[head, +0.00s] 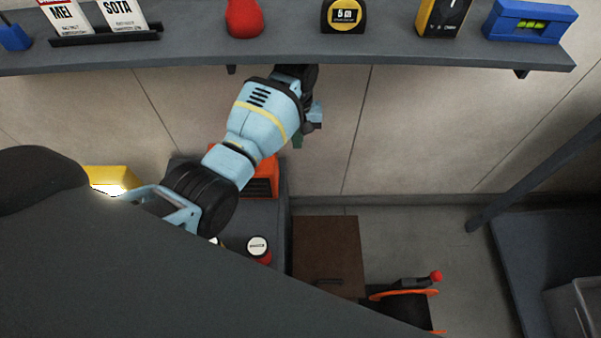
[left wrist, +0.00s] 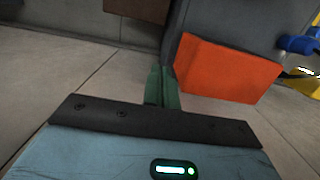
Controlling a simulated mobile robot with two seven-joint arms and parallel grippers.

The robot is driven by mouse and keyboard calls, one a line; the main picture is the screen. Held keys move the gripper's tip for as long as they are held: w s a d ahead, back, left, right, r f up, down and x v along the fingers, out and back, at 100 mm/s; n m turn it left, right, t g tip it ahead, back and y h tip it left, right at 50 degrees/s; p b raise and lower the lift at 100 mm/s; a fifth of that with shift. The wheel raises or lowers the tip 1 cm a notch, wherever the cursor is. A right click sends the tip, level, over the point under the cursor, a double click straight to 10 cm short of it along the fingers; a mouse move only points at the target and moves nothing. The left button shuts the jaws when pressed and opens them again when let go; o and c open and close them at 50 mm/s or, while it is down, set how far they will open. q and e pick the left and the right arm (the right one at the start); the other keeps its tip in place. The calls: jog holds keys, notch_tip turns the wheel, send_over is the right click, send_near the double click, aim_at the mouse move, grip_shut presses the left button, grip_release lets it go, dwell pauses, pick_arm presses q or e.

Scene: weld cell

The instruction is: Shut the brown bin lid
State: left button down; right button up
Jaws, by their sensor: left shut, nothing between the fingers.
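The brown bin lid (head: 327,245) shows in the head view, right of the grey bench, as a flat brown panel with a dark handle near its lower edge. I cannot tell for sure how far it is raised. A brown edge, probably the same bin, shows at the top of the left wrist view (left wrist: 138,9). My left gripper (head: 299,140) is above and left of the lid, near the wall under the shelf, apart from the lid. Its green fingers (left wrist: 163,86) are shut and empty. My right gripper is not in view.
An orange box (head: 262,180) sits on the grey bench (head: 268,216), close to my left fingers in the left wrist view (left wrist: 225,68). A shelf (head: 300,48) with several items runs above. A device with a red knob (head: 436,276) stands right of the lid.

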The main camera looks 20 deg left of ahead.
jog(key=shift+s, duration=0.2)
